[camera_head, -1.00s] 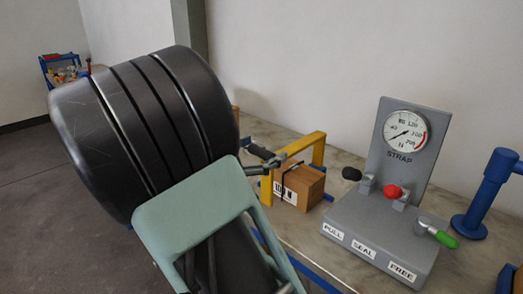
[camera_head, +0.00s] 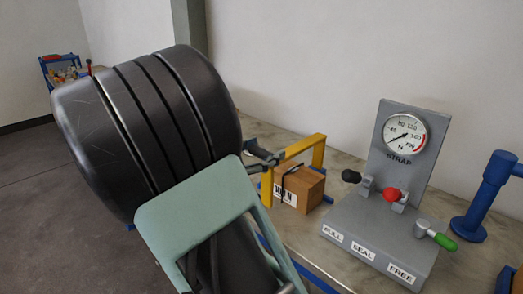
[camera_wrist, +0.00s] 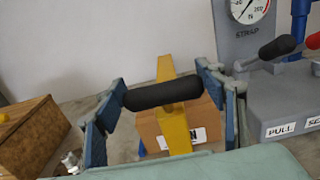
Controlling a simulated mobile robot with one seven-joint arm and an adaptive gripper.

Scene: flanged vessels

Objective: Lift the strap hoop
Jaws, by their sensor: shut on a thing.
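The strap hoop is a yellow arch (camera_head: 318,152) standing over a cardboard box (camera_head: 303,188). In the wrist view its yellow bar (camera_wrist: 173,120) crosses behind a black round grip (camera_wrist: 163,94). My gripper (camera_wrist: 163,98) is shut on this grip, with one blue-grey finger at each end. In the head view my gripper (camera_head: 266,158) is at the hoop's near upper side, and my arm hides much of it. A dark strap runs over the box, which sits under the hoop.
A grey strap console (camera_head: 375,235) with a round gauge (camera_head: 402,140) and black, red and green-handled levers stands right of the hoop. A blue post (camera_head: 485,195) is farther right. Another brown box (camera_wrist: 35,135) lies left in the wrist view.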

